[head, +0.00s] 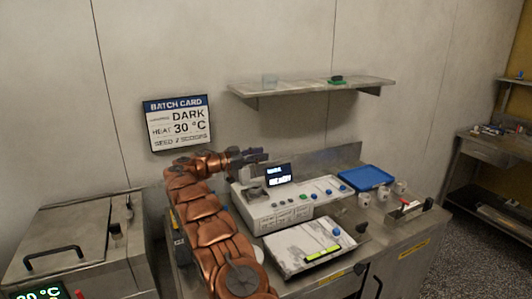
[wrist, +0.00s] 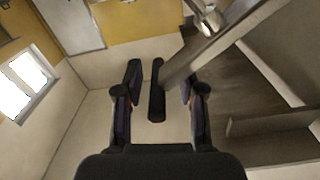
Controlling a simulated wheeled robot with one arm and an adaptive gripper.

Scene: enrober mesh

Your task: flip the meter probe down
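The white meter unit (head: 300,197) stands on the metal bench, with a small lit display (head: 278,174) and a row of coloured knobs. My gripper (head: 247,155) is above its left rear part in the head view. In the wrist view my gripper (wrist: 160,82) has its two dark fingers apart. A black cylindrical grip (wrist: 157,98) lies between them, with visible gaps on both sides. A metal bar (wrist: 205,58) runs from near this grip to the upper right. The grip and bar look like the meter probe, but I cannot be sure. The head view does not show the probe clearly.
A flat white panel (head: 308,245) with a green strip lies in front of the meter. A blue tray (head: 367,178) and white cups (head: 381,193) are to the right. A shelf (head: 310,87) and a batch card (head: 177,123) are on the wall behind.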

